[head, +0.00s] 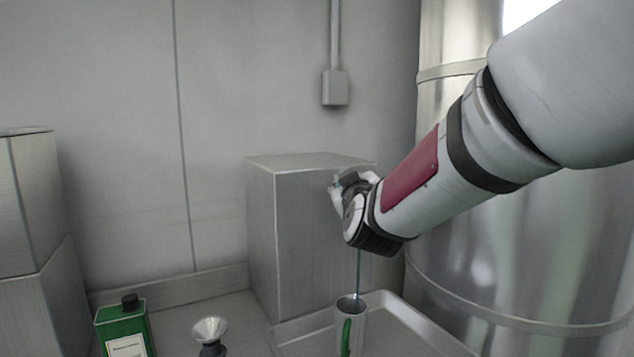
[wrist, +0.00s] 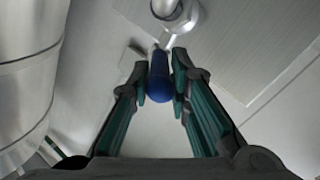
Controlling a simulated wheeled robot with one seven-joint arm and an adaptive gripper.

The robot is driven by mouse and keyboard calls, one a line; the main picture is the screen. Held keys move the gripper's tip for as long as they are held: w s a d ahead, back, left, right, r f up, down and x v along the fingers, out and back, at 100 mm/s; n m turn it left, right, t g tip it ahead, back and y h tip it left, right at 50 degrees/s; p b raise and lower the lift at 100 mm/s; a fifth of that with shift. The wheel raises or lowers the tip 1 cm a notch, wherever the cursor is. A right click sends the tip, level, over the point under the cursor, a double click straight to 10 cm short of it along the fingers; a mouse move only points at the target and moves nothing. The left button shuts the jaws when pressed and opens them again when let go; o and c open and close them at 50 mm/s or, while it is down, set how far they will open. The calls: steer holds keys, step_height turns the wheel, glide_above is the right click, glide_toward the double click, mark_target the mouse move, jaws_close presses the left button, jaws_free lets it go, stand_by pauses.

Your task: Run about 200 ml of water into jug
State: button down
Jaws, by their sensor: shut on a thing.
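The jug (head: 345,330), a metal vessel with a green handle, stands upright in a shallow metal tray (head: 405,325) in the head view. A thin stream of water (head: 358,275) falls from behind my wrist into the jug's open mouth. The water level inside cannot be made out. My gripper (wrist: 161,78) is shut on a blue tap lever (wrist: 160,88) in the wrist view. The lever joins a shiny metal tap (wrist: 178,15) on a brushed metal box. In the head view my arm hides the tap, the lever and most of my gripper.
The metal box (head: 290,230) stands behind the tray. A green bottle (head: 122,325) with a black cap and a small funnel (head: 210,330) stand to the left. A large steel tank (head: 480,270) stands close on the right.

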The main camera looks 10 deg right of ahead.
steer(key=c, duration=1.6)
jaws_free()
steer(key=shift+o, duration=0.2)
steer(key=s+a, duration=0.1)
steer(key=s, duration=1.1)
steer(key=shift+a, duration=0.4)
